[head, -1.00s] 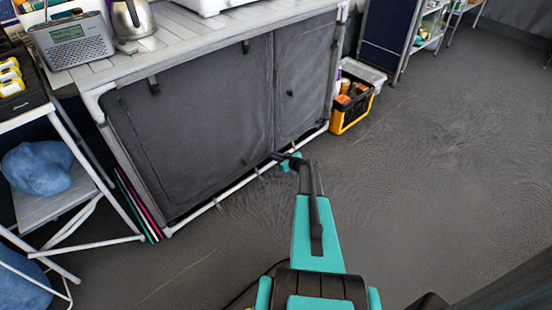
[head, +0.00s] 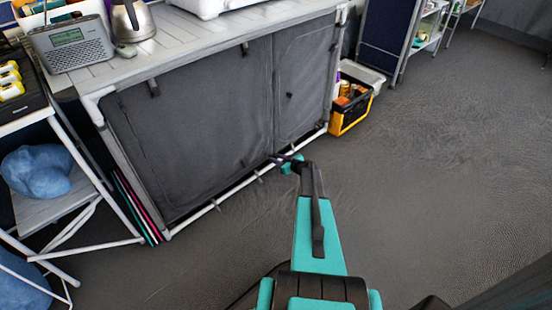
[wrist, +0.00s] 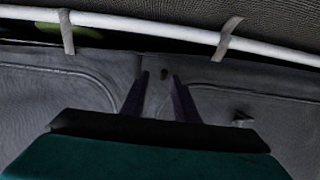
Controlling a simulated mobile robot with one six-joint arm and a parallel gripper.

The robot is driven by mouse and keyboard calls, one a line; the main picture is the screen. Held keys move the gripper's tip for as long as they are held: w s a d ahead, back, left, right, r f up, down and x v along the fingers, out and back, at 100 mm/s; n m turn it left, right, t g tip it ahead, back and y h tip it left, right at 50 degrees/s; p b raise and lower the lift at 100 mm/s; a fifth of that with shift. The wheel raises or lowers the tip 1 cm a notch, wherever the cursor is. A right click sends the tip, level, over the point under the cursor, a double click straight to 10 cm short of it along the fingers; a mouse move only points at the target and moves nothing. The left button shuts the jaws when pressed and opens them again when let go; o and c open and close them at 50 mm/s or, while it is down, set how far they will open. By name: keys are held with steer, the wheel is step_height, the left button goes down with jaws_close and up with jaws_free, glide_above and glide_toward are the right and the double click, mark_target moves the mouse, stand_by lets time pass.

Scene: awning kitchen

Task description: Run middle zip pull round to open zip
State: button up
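The grey fabric cabinet front (head: 190,125) has two panels with rounded zip seams and stands under the white worktop. My gripper (head: 277,158) is low at the cabinet front, near the bottom of the strip between the panels. In the wrist view my gripper (wrist: 160,80) is open, its two dark fingers apart and pointing at that strip. A small dark tab, apparently a zip pull (wrist: 164,72), shows between the fingertips; I cannot tell whether they touch it. Another dark tab (wrist: 242,120) sits on the right panel in that view. The head view does not show the pull at the fingers.
A white bottom rail (head: 218,201) with fabric straps runs just below the fabric, close to my gripper. A yellow-and-black crate (head: 350,112) stands at the cabinet's right end. A white shelf stand (head: 90,215) is at the left. Open floor (head: 440,180) lies to the right.

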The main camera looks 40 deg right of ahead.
steer(key=p+v, duration=0.3)
steer(key=v, duration=0.9)
steer(key=shift+s+r, duration=0.15)
steer(key=shift+s, duration=0.15)
steer(key=shift+d, duration=0.1)
steer(key=w+a+m+g+h, duration=0.2)
steer(key=w+a+h, duration=0.2)
steer(key=a, duration=0.5)
steer(key=s+a+f+m+g+h, duration=0.1)
steer(key=s+a+f+g, duration=0.15)
steer(key=a, duration=0.45)
steer(key=s+a+f+g, duration=0.2)
steer(key=s+a+g, duration=0.15)
steer(key=a, duration=0.35)
steer(key=s+a+r+n+g+y, duration=0.1)
steer(key=s+a+g, duration=0.4)
steer(key=s+a, duration=0.9)
steer(key=s+a+r+n+g+y, duration=0.2)
steer(key=s+a+g+y, duration=0.2)
steer(key=s+a, duration=1.1)
steer(key=a+g, duration=0.1)
steer(key=a, duration=0.2)
steer(key=shift+s, duration=0.3)
